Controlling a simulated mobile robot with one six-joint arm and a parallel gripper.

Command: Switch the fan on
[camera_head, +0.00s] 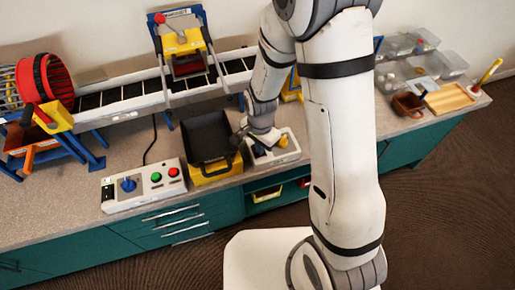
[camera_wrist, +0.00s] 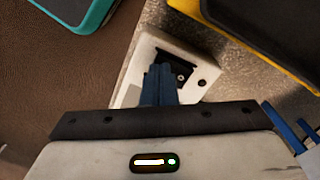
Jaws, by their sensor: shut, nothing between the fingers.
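No part in view can be told for sure as the fan. My gripper (camera_head: 252,138) is low over this box, shut and empty. In the wrist view, the white box (camera_wrist: 146,58) shows a black plate with a screw beyond the gripper body. A dark blue narrow shape stands in front of that plate; I cannot tell whether it is fingers or knob, or whether they touch. The yellow knob is hidden there.
A black tray with yellow (camera_head: 207,137) stands just left of the box. A control panel (camera_head: 142,188) with blue knob, green and red buttons lies farther left. A red barred drum (camera_head: 52,80) and conveyor (camera_head: 120,95) stand behind. Clear bins (camera_head: 415,70) are at right.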

